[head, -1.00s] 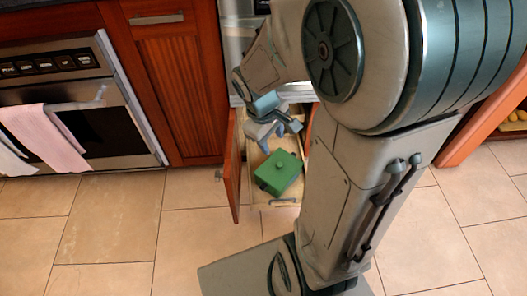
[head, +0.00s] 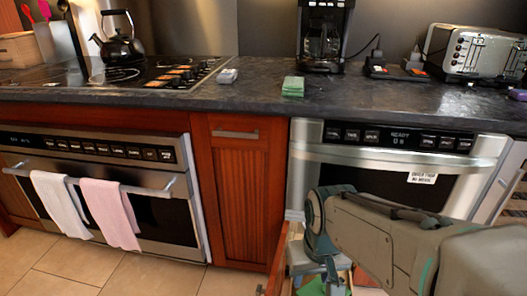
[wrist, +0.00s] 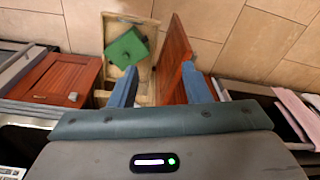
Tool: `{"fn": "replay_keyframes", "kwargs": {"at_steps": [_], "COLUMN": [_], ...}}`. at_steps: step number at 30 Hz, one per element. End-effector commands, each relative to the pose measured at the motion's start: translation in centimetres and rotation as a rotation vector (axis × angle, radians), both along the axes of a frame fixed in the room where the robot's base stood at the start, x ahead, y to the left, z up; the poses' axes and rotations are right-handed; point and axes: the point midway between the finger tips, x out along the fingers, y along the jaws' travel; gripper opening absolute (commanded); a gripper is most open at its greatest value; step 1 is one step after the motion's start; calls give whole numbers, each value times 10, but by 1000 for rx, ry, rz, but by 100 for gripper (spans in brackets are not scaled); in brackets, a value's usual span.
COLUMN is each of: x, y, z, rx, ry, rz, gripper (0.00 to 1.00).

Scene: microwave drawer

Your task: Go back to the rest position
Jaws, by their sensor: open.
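My gripper (wrist: 157,88) shows in the wrist view with its two blue fingers apart and nothing between them. It is above the open wooden drawer (wrist: 147,85). A green box-like object (wrist: 127,48) with a small knob lies in the drawer, beyond my left finger and apart from it. In the head view my arm covers most of the drawer. Only a sliver of the green object (head: 312,287) and the drawer's red-brown front panel (head: 277,262) show at the bottom edge.
The microwave (head: 400,165) is above the drawer, under the dark counter (head: 250,98). An oven (head: 100,185) with two towels is at the left. A kettle, coffee maker (head: 325,37) and toaster (head: 475,52) stand on the counter. The tiled floor at lower left is clear.

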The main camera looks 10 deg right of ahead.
Motion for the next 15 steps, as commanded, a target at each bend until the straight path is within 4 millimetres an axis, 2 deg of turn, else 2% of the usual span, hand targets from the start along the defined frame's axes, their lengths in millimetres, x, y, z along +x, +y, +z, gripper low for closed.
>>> {"fn": "replay_keyframes", "kwargs": {"at_steps": [1,3,7,15], "x": [3,7,15,14], "y": [2,4,9,8], "z": [29,53,97,174], "rx": [2,7,18,18], "ry": [-12,-28,-58,-91], "rz": [-3,-7,-18,-25], "gripper": [43,43,43,43]}}
